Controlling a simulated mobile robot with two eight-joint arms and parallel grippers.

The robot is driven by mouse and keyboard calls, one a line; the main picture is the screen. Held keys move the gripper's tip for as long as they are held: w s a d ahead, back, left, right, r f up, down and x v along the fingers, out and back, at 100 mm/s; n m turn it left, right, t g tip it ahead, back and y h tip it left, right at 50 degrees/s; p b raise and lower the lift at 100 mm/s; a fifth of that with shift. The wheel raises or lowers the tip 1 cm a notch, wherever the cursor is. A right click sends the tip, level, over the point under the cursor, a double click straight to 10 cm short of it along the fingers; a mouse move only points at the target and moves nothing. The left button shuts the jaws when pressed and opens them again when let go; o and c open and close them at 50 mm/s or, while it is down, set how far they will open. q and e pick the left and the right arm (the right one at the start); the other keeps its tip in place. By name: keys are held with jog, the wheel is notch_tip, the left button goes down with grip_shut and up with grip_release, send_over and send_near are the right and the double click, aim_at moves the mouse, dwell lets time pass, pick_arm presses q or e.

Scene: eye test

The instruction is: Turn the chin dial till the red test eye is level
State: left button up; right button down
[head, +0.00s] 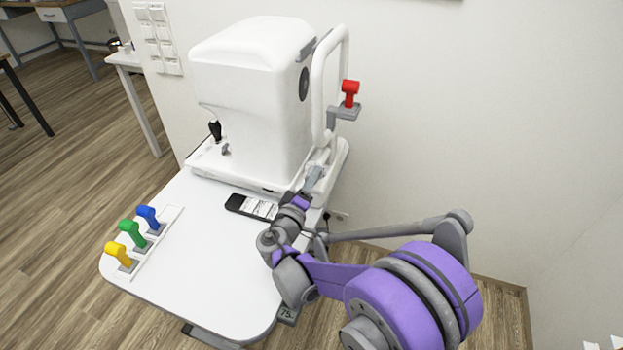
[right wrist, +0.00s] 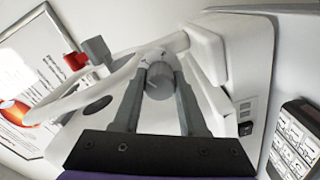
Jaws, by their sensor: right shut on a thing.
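The red test eye (head: 350,88) sits on a grey bracket (head: 343,112) beside the white headrest frame at the right of the white instrument (head: 245,95). The red test eye also shows at the upper left in the right wrist view (right wrist: 76,62). I cannot tell whether it is level. My right gripper (head: 314,178) reaches in below the headrest. In the right wrist view its two fingers are shut on the grey round chin dial (right wrist: 158,86), one on each side. In the head view the dial is hidden or too small to make out. My left gripper is not in view.
Yellow (head: 118,254), green (head: 133,234) and blue (head: 150,217) test eyes stand in a white rack on the left. The table's front is clear. A wall stands behind.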

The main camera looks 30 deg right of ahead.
jog(key=shift+c, duration=2.2)
grip_release()
jog(key=v, duration=1)
jog(key=shift+s+a, duration=0.25)
jog(key=shift+s, duration=0.1)
